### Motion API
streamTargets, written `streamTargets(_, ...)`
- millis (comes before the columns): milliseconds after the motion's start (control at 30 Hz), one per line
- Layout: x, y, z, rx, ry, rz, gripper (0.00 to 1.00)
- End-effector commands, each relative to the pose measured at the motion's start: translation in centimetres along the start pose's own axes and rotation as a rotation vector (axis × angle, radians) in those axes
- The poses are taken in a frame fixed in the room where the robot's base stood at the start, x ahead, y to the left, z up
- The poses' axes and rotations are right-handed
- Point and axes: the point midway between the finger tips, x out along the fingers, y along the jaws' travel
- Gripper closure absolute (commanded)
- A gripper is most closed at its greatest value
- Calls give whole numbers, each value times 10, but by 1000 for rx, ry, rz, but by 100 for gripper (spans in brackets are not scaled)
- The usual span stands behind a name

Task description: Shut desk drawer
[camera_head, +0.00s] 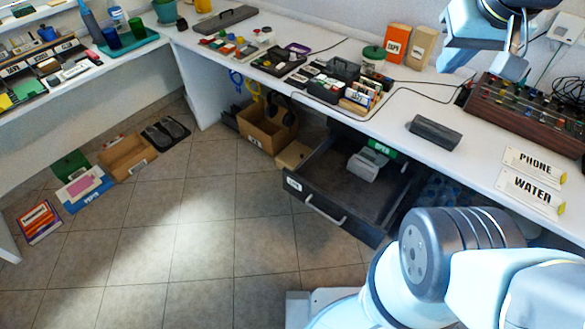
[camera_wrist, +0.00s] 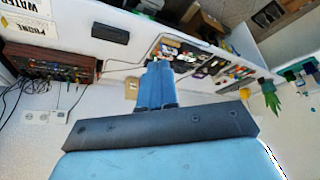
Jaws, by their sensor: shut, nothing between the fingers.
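The desk drawer (camera_head: 334,215) is dark grey and pulled out from under the white desk (camera_head: 440,160) in the head view. Its front has a pale bar handle (camera_head: 325,211) and a small white label. A white item (camera_head: 367,164) and a green-labelled item (camera_head: 381,149) show at the back of the drawer. My gripper (camera_head: 512,68) is at the upper right, above the desk's back part and well away from the drawer. In the wrist view its blue fingers (camera_wrist: 155,85) are together and empty. I cannot clearly make out the drawer in the wrist view.
A black case (camera_head: 435,132), PHONE and WATER signs (camera_head: 531,190) and a brown rack with cables (camera_head: 525,112) stand on the desk. A cardboard box (camera_head: 266,127) sits on the floor left of the drawer. The tiled floor before the drawer is clear.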

Motion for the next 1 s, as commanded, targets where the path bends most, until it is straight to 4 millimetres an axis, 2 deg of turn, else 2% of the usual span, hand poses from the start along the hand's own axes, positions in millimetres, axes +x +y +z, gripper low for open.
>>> streamTargets(167, 7, -3, -6, -28, -30, -6, 100)
streamTargets(367, 35, -20, -23, -138, -137, -20, 100)
streamTargets(700, 102, -61, -48, -383, -344, -8, 100)
streamTargets(1000, 167, -109, -52, -622, -510, 41, 100)
